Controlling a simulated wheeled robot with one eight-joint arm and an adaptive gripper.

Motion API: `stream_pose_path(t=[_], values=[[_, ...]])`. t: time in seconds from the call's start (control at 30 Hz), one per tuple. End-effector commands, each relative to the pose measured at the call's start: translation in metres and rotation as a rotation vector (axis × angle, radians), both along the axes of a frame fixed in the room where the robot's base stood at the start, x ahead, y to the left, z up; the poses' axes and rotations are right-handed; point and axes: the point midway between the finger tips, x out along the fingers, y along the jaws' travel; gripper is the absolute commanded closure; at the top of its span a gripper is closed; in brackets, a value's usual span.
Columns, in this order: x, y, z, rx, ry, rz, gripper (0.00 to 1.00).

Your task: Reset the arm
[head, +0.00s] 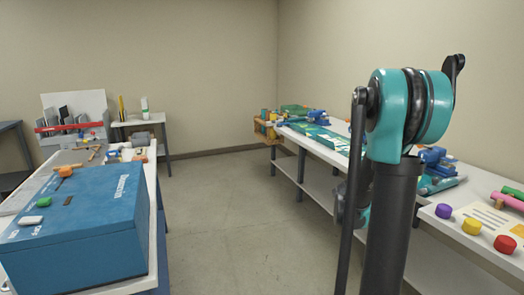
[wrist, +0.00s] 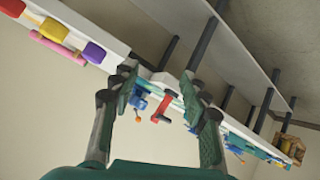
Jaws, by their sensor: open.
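My gripper (wrist: 160,88) shows in the wrist view, with its two dark fingers spread apart and nothing between them. Beyond the fingertips, the right-hand bench (wrist: 215,50) shows tilted, with its blue and red items well away from the fingers. In the head view my arm, a teal joint on a dark column, stands in the right foreground in front of the right bench (head: 432,212). My gripper cannot be made out in the head view.
A blue box (head: 85,225) sits on the left bench (head: 153,165). Red, yellow and purple knobs (head: 505,244) lie on the right bench near my arm. A small table (head: 137,123) stands at the back. The floor (head: 235,215) between the benches is clear.

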Motion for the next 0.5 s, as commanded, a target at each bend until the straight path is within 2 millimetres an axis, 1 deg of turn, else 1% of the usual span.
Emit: stream_pose_path(t=[0.03, 0.27, 0.3, 0.37, 0.4, 0.47, 0.5], values=[[-0.015, 0.017, -0.001, 0.034, 0.028, 0.031, 0.55], [-0.085, 0.095, -0.017, 0.191, 0.171, 0.210, 0.55], [-0.098, 0.109, -0.021, 0.218, 0.195, 0.247, 0.55], [-0.117, 0.130, -0.026, 0.257, 0.227, 0.302, 0.55], [-0.131, 0.143, -0.031, 0.285, 0.249, 0.341, 0.55], [-0.150, 0.164, -0.037, 0.323, 0.278, 0.403, 0.55], [-0.164, 0.177, -0.041, 0.349, 0.297, 0.443, 0.55]])
